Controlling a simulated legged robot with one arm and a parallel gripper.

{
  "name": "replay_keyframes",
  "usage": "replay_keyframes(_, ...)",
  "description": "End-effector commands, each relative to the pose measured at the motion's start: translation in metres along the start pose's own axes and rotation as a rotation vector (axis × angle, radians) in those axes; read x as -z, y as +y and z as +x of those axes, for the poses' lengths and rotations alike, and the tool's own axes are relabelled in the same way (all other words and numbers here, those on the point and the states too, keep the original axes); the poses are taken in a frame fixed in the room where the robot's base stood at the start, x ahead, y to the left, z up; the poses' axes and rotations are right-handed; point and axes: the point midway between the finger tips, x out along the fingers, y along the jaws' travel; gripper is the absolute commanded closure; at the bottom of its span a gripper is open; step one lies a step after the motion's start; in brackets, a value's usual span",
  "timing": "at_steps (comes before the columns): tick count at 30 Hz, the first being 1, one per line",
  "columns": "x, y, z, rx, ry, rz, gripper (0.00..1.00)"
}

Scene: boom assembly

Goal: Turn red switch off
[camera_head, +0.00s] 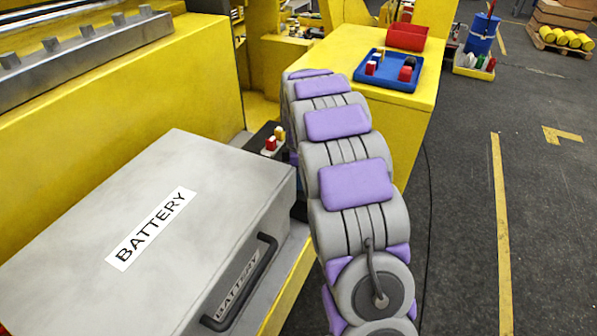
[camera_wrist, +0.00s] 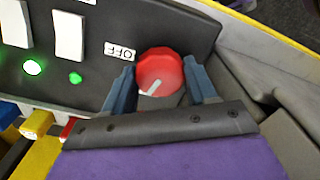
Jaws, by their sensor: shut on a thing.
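The red switch (camera_wrist: 160,66) is a round knob on a dark panel (camera_wrist: 195,24) in the wrist view. Its pale pointer mark faces down and to the left. A white OFF label (camera_wrist: 119,51), upside down in this view, sits just left of the knob. My gripper (camera_wrist: 161,84) has one blue-grey finger on each side of the knob and is shut on it. In the head view my grey and purple arm reaches toward the far side of the battery box and hides the gripper and the red switch.
Two white rocker switches, one here (camera_wrist: 68,36), and a lit green light (camera_wrist: 33,67) lie left of the knob. A grey battery box (camera_head: 90,180) stands left of my arm. A blue tray (camera_head: 375,88) and red bin (camera_head: 406,36) sit on a yellow cabinet.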

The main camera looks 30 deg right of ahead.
Motion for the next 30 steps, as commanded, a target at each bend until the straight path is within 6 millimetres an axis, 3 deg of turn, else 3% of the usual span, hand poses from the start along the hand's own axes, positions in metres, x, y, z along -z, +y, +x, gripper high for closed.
replay_keyframes(30, 0.0008, 0.003, -0.004, -0.01, 0.008, 0.955, 0.74)
